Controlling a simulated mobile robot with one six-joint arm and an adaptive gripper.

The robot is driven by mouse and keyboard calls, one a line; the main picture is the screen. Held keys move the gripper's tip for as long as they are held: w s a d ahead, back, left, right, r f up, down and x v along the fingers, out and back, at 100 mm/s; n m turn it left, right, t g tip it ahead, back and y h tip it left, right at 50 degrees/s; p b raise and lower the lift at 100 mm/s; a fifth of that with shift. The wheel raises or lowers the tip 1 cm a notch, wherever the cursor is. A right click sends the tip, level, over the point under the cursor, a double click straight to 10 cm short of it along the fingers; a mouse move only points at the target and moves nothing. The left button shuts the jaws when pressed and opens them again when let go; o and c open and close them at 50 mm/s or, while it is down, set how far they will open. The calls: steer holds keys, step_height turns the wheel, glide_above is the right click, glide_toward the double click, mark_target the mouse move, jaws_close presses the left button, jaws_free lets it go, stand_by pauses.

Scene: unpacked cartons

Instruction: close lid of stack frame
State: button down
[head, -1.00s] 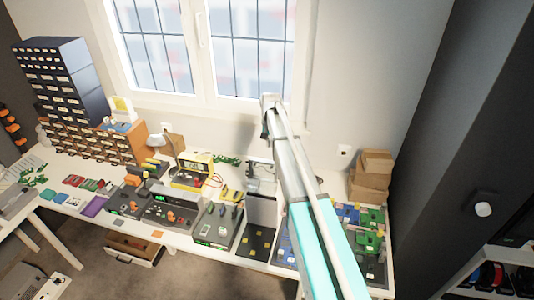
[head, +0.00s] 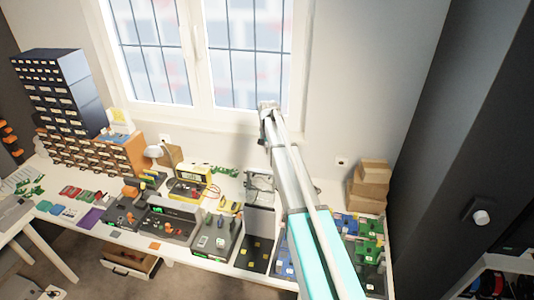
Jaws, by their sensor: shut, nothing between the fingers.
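What I take to be the stack frame is a low dark tray (head: 256,257) with a few small yellow pieces, on the white bench right of centre. A flat grey panel (head: 259,221) stands upright at its back edge and looks like its lid, raised. My arm reaches up from the lower right, just right of the panel, and its far end shows in front of the window frame. No gripper fingers can be made out. My arm hides part of the bench on the right.
Grey device boxes with open lids (head: 212,240) stand left of the tray. Trays of blue and green parts (head: 370,228) and stacked cartons (head: 370,180) are at the right. Drawer cabinets (head: 62,85) stand at the back left. An open drawer (head: 131,262) juts out below the bench.

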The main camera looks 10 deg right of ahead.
steer(key=shift+f+b, duration=4.35)
steer(key=shift+f, duration=0.25)
steer(key=s, duration=0.1)
steer(key=s+a+r+p, duration=0.1)
steer(key=s+a+r, duration=0.1)
steer(key=s, duration=0.1)
steer(key=shift+p, duration=0.4)
